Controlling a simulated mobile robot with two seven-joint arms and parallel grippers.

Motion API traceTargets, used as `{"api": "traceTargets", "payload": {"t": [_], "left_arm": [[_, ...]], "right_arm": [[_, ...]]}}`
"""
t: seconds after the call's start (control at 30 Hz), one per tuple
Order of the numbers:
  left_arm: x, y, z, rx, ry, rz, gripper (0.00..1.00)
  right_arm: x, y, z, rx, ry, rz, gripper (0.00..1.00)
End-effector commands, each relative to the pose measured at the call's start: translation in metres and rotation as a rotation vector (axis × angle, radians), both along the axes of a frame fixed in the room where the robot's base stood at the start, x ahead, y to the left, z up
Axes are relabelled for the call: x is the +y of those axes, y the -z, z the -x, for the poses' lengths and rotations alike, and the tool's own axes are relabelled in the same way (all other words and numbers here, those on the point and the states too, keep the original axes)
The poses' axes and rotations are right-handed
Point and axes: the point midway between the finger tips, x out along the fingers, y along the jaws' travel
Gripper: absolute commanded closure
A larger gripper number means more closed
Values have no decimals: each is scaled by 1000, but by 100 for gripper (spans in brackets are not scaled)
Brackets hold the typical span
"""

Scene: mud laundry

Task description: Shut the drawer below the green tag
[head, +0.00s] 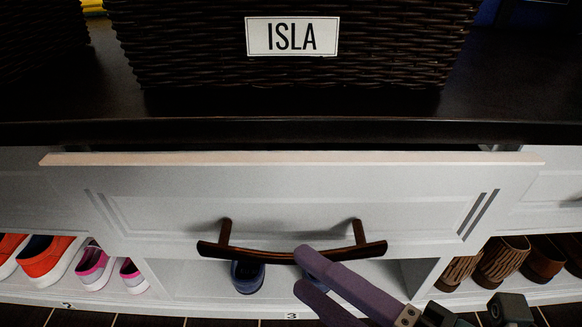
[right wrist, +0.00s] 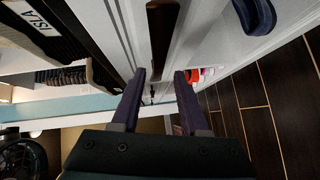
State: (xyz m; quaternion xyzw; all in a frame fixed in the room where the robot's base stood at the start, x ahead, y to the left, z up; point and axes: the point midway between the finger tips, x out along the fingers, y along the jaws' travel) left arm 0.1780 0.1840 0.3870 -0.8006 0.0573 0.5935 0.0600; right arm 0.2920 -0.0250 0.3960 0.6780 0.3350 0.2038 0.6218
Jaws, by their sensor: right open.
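A white drawer (head: 270,190) with a dark bronze bar handle (head: 290,250) stands slightly open, its top edge jutting out from under the dark counter. A white tag (head: 293,37) reading ISLA is on the wicker basket above it; I see no green tag. My right gripper (head: 306,272), with purple fingers, is open and empty at the lower right of the handle. In the right wrist view, the dark handle (right wrist: 162,35) lies ahead of the spread fingers; I cannot tell whether they touch it. My left gripper is not in view.
A dark wicker basket (head: 180,50) sits on the counter (head: 70,105). Below are shoe cubbies with orange shoes (head: 50,258), pink shoes (head: 95,265), a blue shoe (head: 247,277) and brown shoes (head: 500,258). Dark floor tiles (right wrist: 245,115) show in the right wrist view.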

Motion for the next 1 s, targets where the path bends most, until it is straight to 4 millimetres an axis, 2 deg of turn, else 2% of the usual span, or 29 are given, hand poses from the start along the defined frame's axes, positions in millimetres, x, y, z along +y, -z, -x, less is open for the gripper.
{"api": "traceTargets", "payload": {"t": [0.03,0.23,0.57,1.0], "left_arm": [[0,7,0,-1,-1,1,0],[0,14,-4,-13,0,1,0],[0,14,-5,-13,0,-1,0],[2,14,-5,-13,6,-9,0]], "right_arm": [[7,4,-8,-6,-1,0,56],[24,6,-24,-2,0,1,56],[28,5,-28,0,0,1,56],[28,5,-27,0,0,1,100]]}}
